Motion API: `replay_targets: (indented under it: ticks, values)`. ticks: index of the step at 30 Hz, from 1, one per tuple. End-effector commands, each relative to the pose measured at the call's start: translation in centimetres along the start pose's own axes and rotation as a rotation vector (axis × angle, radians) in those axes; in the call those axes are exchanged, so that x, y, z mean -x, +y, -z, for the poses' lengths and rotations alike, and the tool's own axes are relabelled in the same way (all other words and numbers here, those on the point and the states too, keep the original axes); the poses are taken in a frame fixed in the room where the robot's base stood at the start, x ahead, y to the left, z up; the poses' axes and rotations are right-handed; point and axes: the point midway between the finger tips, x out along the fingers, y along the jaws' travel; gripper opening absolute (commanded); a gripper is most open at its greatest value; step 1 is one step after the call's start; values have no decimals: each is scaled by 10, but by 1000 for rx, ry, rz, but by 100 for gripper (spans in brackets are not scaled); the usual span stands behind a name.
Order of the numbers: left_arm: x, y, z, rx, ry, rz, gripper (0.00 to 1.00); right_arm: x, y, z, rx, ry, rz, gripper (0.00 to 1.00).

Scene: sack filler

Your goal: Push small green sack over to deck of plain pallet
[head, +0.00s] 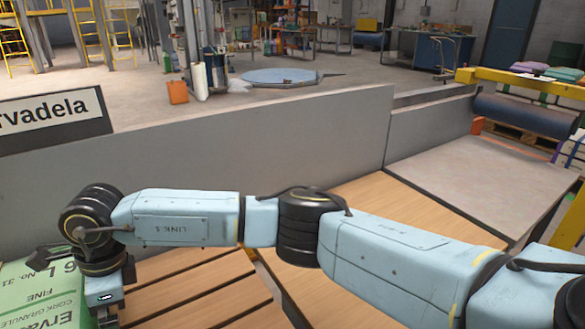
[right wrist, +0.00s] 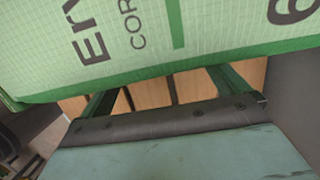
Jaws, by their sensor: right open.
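The small green sack (head: 40,296) lies at the lower left of the head view, cut off by the picture's edge. It fills the top of the right wrist view (right wrist: 150,45), its printed face close to the camera. Bare wooden slats of a pallet deck (head: 190,290) lie just right of it; I cannot tell whether the sack rests on them. My right arm reaches across to the sack's right side. My right gripper (right wrist: 168,90) is open, its fingers spread at the sack's lower edge with nothing visible between them. My left gripper is out of view.
A low grey wall (head: 240,140) runs behind the slats, with a sign (head: 50,117) at left. A wide wooden surface (head: 400,215) and a grey plate (head: 480,180) lie to the right. A yellow-framed roller (head: 525,115) and stacked sacks stand at far right.

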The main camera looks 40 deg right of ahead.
Motion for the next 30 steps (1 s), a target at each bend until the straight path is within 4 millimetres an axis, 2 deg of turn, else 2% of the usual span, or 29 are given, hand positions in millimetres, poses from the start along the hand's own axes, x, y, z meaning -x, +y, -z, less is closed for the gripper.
replay_targets:
  ticks: [3,9,22,30]
  values:
    - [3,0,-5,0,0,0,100,-3,1,-15,4,-2,1,100]
    - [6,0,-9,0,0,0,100,-6,0,-32,2,-2,2,100]
    - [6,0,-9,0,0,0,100,-7,0,-36,1,-2,1,100]
    - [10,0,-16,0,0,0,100,-12,1,-64,1,-2,0,100]
